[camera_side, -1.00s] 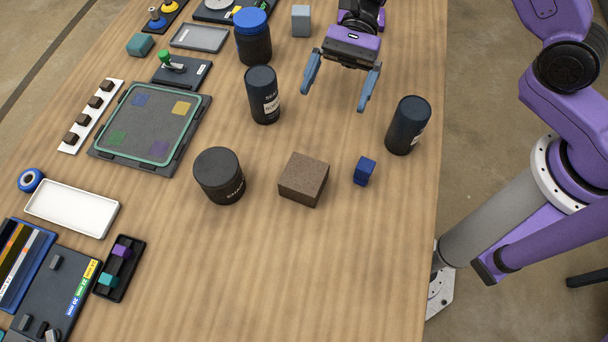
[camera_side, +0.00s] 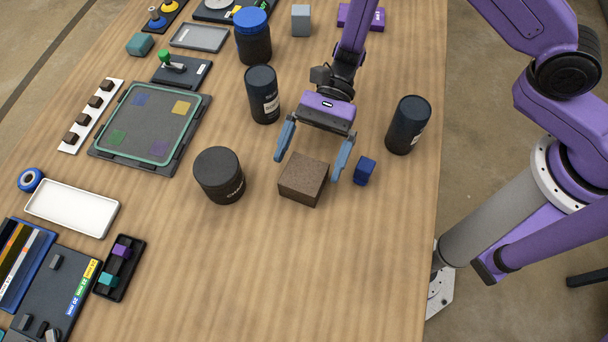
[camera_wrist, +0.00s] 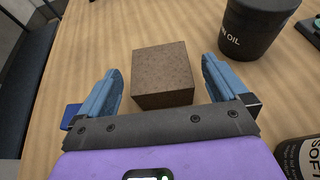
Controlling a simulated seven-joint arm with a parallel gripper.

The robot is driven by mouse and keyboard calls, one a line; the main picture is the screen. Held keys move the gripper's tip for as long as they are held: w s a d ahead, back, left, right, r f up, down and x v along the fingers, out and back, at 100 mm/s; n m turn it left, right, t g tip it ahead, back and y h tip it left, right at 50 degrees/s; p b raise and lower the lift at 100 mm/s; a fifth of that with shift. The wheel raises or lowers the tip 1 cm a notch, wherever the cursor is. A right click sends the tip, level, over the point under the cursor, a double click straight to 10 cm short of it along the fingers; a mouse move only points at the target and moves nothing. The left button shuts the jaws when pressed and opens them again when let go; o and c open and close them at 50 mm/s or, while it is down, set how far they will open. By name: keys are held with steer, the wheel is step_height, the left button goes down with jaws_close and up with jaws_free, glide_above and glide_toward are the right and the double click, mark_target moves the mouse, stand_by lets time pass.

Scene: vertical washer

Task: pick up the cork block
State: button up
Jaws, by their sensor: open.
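The cork block (camera_side: 303,181) is a brown speckled cube on the wooden table. In the wrist view the cork block (camera_wrist: 162,76) lies ahead of and between the fingers, with a gap on each side. My gripper (camera_side: 310,165) is open and empty, with its blue-grey fingers spread on either side of the block's far edge in the side view. It also shows in the wrist view (camera_wrist: 162,85). Whether the fingertips have come down to the block's height is hard to tell.
A small blue block (camera_side: 365,171) stands close beside the right finger. Dark canisters stand around: one left of the block (camera_side: 219,176), one behind (camera_side: 262,95), one at right (camera_side: 408,126). The table in front of the block is clear.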

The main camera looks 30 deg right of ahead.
mark_target(305, 171)
steer(key=shift+x, duration=2.2)
steer(key=shift+f, duration=0.1)
steer(key=c, duration=1)
